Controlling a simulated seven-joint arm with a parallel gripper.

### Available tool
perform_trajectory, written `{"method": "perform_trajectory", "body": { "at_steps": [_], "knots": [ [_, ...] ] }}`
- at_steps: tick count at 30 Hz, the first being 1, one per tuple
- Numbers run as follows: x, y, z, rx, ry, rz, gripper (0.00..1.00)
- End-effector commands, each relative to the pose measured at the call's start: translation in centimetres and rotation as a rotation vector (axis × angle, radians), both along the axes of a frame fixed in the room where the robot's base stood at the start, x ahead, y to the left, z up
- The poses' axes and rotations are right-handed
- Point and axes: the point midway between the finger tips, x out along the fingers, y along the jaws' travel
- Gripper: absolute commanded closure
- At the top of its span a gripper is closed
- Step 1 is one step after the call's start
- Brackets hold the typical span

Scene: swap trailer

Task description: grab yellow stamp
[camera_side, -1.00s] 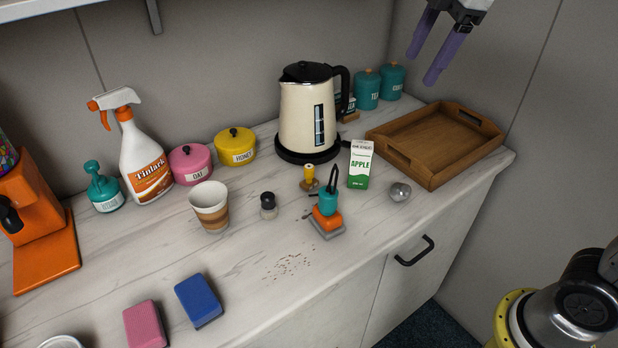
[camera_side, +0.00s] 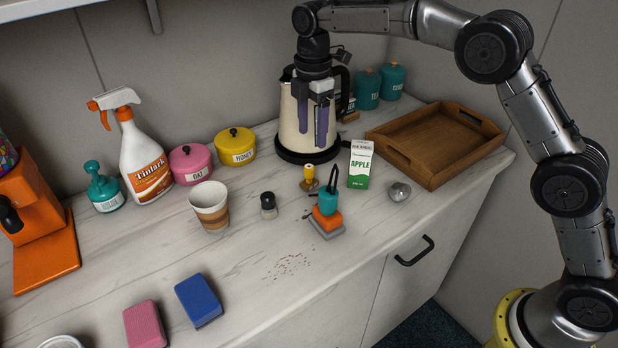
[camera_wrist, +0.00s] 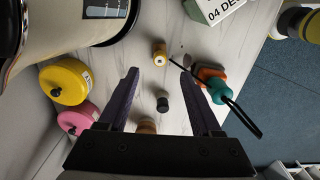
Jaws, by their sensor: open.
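The yellow stamp (camera_side: 309,177) stands upright on the counter in front of the kettle, with a yellow handle and a darker base. In the wrist view the yellow stamp (camera_wrist: 160,55) shows from above, just beyond the fingertips and between their lines. My gripper (camera_side: 313,135) has purple fingers pointing down and is above and slightly behind the stamp, in front of the kettle. In the wrist view my gripper (camera_wrist: 158,72) is open with nothing between its fingers.
The kettle (camera_side: 300,140) stands close behind my fingers. The front middle counter is clear except for crumbs (camera_side: 288,265).

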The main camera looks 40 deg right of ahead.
Motion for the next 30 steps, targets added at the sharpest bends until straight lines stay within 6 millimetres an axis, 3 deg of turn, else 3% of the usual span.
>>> {"method": "perform_trajectory", "body": {
  "at_steps": [6, 14, 24, 30],
  "knots": [
    [0.0, 0.0, -3.9, -0.001, 0.003, -0.001, 0.34],
    [0.0, 0.2, -5.7, 0.000, 0.002, -0.001, 0.34],
    [0.0, 0.9, -9.9, 0.000, 0.001, 0.000, 0.34],
    [0.0, 0.9, -10.4, 0.000, -0.001, -0.001, 0.34]
  ]
}}
